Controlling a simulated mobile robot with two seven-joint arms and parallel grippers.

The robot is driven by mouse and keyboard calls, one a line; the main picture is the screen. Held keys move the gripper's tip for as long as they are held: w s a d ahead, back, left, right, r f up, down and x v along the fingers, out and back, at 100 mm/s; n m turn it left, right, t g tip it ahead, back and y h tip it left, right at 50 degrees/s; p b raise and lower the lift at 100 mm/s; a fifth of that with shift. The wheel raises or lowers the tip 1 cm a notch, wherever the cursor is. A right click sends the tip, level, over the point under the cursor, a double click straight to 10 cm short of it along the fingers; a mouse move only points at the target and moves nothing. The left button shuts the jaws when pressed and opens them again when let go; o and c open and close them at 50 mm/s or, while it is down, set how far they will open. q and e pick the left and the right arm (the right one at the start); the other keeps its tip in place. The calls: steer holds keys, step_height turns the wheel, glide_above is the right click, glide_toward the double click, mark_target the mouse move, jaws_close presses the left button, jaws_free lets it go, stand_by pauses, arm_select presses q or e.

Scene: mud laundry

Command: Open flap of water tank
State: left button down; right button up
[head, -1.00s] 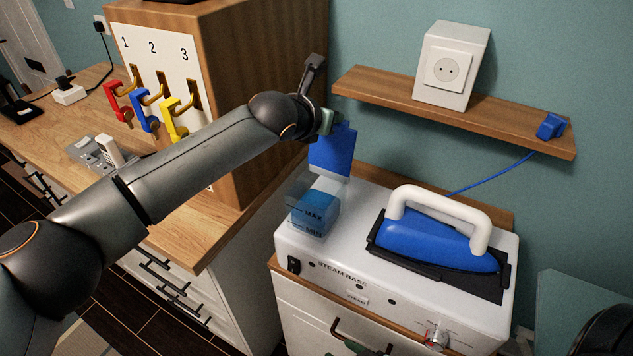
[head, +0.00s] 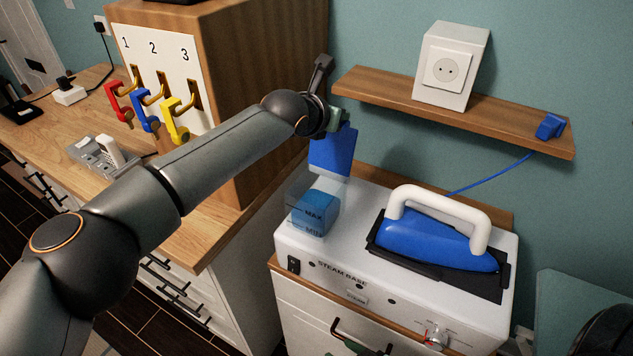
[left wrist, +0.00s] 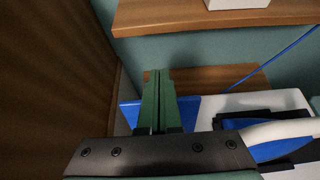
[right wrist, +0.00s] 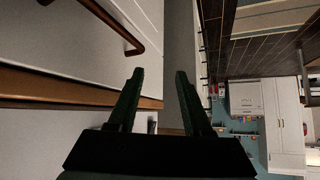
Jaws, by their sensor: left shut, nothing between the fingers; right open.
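The water tank (head: 316,214) is a clear box with blue water, set in the left end of the white steam base (head: 340,254). Its blue flap (head: 333,152) stands raised, nearly upright, at the tank's back. The flap also shows in the left wrist view (left wrist: 188,108). My left gripper (head: 337,122) is at the flap's top edge, its green fingers (left wrist: 158,72) shut together with nothing between them. Whether they touch the flap is unclear. My right gripper (right wrist: 157,75) is open and empty, low by the cabinet front.
A blue iron (head: 425,243) with a white handle rests on the base, right of the tank. A wooden shelf (head: 390,98) with a socket box (head: 452,65) is above. A wooden cabinet (head: 255,100) stands close left of my left gripper. A drawer handle (right wrist: 115,25) is near my right gripper.

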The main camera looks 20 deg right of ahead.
arm_select(q)
steer(key=shift+a+f, duration=0.2)
steer(key=shift+f, duration=0.15)
steer(key=v, duration=0.7)
steer(key=shift+a+r, duration=0.15)
steer(key=shift+r, duration=0.35)
steer(key=shift+s, duration=0.1)
